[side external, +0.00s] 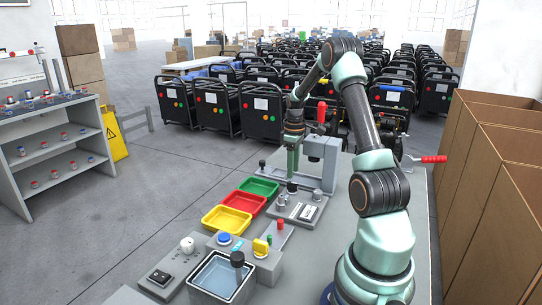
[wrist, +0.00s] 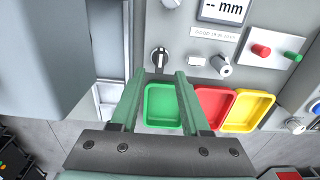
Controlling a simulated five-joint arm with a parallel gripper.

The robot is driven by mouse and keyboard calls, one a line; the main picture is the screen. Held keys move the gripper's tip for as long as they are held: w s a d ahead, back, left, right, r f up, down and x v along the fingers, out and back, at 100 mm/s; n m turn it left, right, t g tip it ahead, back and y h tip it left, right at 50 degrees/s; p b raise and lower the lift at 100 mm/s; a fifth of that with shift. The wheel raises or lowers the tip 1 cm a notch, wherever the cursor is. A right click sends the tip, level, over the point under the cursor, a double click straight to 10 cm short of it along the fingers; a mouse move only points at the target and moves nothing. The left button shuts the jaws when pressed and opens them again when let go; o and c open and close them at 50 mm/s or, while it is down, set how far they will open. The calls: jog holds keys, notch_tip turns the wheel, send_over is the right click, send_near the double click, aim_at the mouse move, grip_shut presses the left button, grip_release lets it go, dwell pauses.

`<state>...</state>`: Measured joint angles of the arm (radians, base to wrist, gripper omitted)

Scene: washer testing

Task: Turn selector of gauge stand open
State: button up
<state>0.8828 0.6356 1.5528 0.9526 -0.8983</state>
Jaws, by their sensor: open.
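The gauge stand (side external: 300,213) is a grey base with a small display and a column behind it. In the wrist view its panel (wrist: 190,38) shows a display reading "-- mm". A round dark knob with a pale pointer bar, apparently the selector (wrist: 160,57), sits on this panel, its bar close to upright in the picture. A smaller grey knob (wrist: 221,66) is to its right. My gripper (wrist: 159,76) is open and empty, its fingertips just below the dark knob in the wrist view. In the side view my gripper (side external: 293,172) points down above the panel; contact cannot be told.
Green (side external: 260,187), red (side external: 244,201) and yellow (side external: 226,219) trays lie beside the stand. A large grey block (wrist: 50,50) fills the left of the wrist view. A water-filled basin (side external: 218,277) and a switch box (side external: 160,278) stand at the front. Cardboard boxes (side external: 500,150) line the right.

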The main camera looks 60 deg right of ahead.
aim_at(291, 183)
notch_tip(291, 183, up, 8)
jog(key=shift+f, duration=0.25)
jog(key=w+a+r+t, duration=0.1)
jog(key=w+a+r, duration=0.15)
jog(key=a, duration=0.35)
jog(key=w+a+r+t+h, duration=0.1)
jog(key=a+r, duration=0.2)
jog(key=a, duration=0.4)
jog(key=w+a+r, duration=0.1)
jog(key=a+r, duration=0.2)
jog(key=a, duration=0.3)
jog(key=s+a+t, duration=0.1)
jog(key=s+a, duration=0.2)
jog(key=a, duration=0.5)
jog(key=s+a+t+y, duration=0.1)
jog(key=s+a+t, duration=0.1)
jog(key=a, duration=0.7)
jog(key=shift+s+a+t, duration=0.3)
jog(key=shift+s, duration=0.2)
